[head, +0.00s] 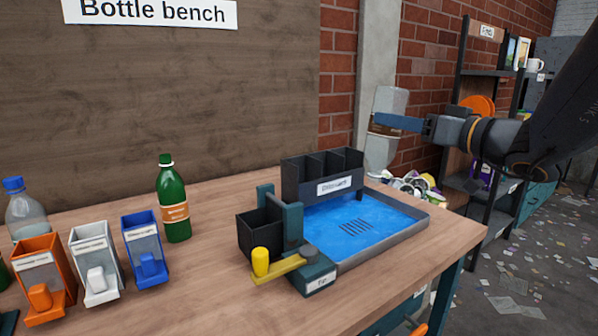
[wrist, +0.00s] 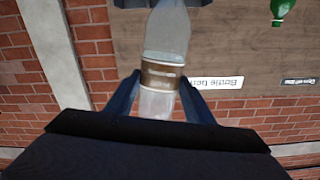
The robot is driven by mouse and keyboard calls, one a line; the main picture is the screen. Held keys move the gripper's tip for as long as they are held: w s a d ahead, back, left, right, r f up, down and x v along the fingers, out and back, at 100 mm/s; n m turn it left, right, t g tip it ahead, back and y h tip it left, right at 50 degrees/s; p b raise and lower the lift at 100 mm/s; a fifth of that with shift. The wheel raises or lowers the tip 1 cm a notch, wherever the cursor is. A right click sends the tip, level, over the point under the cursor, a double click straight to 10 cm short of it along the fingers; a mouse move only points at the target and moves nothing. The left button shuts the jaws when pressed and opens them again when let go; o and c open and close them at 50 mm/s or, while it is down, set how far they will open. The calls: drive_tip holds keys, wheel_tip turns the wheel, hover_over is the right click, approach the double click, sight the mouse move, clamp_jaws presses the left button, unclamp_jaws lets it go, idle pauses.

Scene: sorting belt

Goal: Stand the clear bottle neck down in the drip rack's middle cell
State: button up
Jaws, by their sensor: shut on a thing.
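The clear bottle (head: 390,101) with a brown label is held upright in the air, its broad flat end up and its tapering end down. My gripper (head: 395,122) is shut around it at the label. The wrist view, upside down, also shows the bottle (wrist: 168,40) between the fingers (wrist: 158,98); its neck tip is hard to make out. The black drip rack (head: 340,187) stands at the back of the blue tray, with a row of open cells. The bottle appears to the right of the rack in the head view, apart from it.
The blue tray (head: 400,218) sits at the bench's right end. A yellow-handled lever (head: 261,262) and small black bin (head: 256,238) stand at its left. A green bottle (head: 173,200), a blue-capped bottle (head: 25,212) and orange, white and blue holders stand left. Shelving (head: 480,130) is at right.

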drive_tip(key=m+p, duration=0.1)
drive_tip(key=p, duration=0.1)
drive_tip(key=d+m+p, duration=0.1)
drive_tip(key=p, duration=0.2)
drive_tip(key=shift+w+d+f+m, duration=0.15)
drive_tip(key=shift+w+f+m, duration=0.15)
drive_tip(key=shift+w, duration=0.1)
drive_tip(key=shift+d+p, duration=0.1)
drive_tip(key=shift+p, duration=0.4)
